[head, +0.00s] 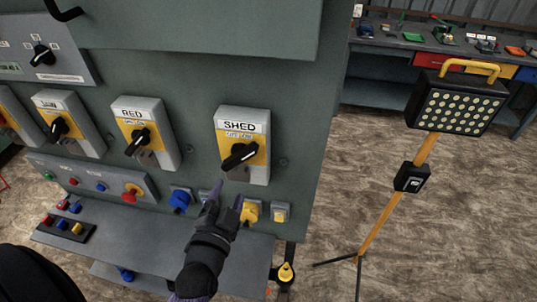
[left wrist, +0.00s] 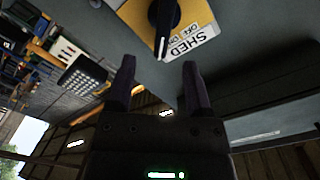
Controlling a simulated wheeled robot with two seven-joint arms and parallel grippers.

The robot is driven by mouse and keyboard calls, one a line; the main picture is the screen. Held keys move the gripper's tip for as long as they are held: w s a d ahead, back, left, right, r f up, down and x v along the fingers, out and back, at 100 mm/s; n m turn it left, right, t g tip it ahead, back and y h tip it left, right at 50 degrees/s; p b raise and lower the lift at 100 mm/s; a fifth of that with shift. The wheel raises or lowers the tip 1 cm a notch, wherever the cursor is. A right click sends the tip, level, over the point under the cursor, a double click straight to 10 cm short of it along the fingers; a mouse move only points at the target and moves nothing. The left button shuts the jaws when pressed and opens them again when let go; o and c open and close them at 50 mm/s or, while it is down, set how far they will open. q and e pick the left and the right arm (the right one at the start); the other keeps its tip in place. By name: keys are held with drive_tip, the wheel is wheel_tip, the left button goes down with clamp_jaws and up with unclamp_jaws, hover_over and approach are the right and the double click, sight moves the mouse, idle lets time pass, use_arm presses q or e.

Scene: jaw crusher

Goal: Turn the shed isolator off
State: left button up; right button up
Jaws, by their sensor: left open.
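The shed isolator (head: 245,145) is a grey box with a yellow plate and a "SHED" label, mounted on the green cabinet. Its black rotary handle (head: 239,156) sits tilted, with its lower end to the left. In the left wrist view the isolator's yellow plate and label (left wrist: 192,38) show at the top, with the black handle (left wrist: 164,25) above the fingertips. My left gripper (head: 228,194) is open and empty, just below the isolator and apart from the handle. My right gripper is not in view.
Isolators marked RED (head: 145,134) and another (head: 68,123) stand to the left. Below are a button panel (head: 92,180), blue and yellow sockets and a shelf (head: 150,235). A work light on a yellow tripod (head: 396,205) stands right, before a workbench (head: 385,95).

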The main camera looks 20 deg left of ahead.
sight(237, 162)
use_arm(q)
drive_tip(key=b+x, duration=0.1)
drive_tip(key=x, duration=0.2)
drive_tip(key=b+x, duration=0.1)
drive_tip(key=x, duration=0.2)
drive_tip(key=b+x, duration=0.1)
drive_tip(key=x, duration=0.2)
drive_tip(key=shift+s+a+f+b, duration=0.1)
drive_tip(key=shift+a+b, duration=0.15)
drive_tip(key=shift+b, duration=0.05)
drive_tip(key=shift+w+a, duration=0.2)
drive_tip(key=shift+w, duration=0.25)
drive_tip(key=shift+c, duration=0.6)
clamp_jaws()
